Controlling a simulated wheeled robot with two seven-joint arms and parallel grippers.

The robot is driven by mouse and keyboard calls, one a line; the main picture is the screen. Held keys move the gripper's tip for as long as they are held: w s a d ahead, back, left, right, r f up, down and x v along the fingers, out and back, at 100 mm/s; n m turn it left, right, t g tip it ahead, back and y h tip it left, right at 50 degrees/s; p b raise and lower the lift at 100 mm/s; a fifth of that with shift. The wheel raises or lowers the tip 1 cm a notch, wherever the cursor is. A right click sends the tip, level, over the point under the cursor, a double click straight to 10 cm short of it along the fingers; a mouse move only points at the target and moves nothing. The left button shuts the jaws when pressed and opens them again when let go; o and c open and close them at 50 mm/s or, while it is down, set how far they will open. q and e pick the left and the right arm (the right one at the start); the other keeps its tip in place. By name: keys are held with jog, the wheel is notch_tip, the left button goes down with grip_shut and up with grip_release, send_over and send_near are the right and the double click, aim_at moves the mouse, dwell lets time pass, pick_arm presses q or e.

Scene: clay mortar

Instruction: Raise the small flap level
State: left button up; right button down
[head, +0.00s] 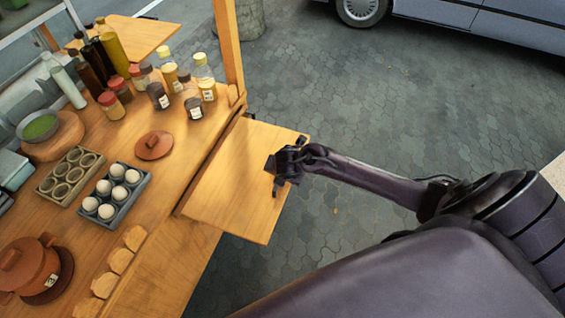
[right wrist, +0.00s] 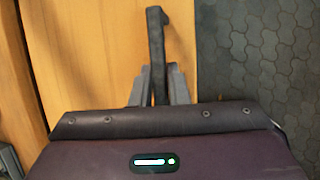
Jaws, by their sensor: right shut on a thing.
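The small wooden flap (head: 232,190) projects from the right side of the wooden cart counter (head: 175,185) in the head view. A dark seam runs between them, and I cannot tell whether the flap is exactly level. A dark bar handle (head: 276,188) sits near the flap's outer edge. My right gripper (head: 284,166) is at that edge, shut on the handle. The right wrist view shows the handle (right wrist: 156,35) between the two grey fingers (right wrist: 158,88), with the flap's wood (right wrist: 95,60) behind. My left gripper is not in view.
The counter holds bottles (head: 113,50), spice jars (head: 187,92), an egg tray (head: 115,192), a clay lid (head: 153,145) and a clay pot (head: 28,266). A wooden post (head: 228,45) rises beyond the flap. Open paving (head: 400,110) lies to the right, with a car (head: 480,25) farther back.

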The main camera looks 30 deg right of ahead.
jog(key=shift+w+r, duration=0.3)
jog(key=c, duration=1.7)
grip_release()
jog(key=shift+o, duration=1.2)
jog(key=shift+s, duration=0.1)
jog(key=shift+f, duration=0.1)
jog(key=v, duration=0.7)
jog(key=shift+s+a+r+p, duration=0.1)
jog(key=shift+s+r+p, duration=0.2)
jog(key=shift+p, duration=0.1)
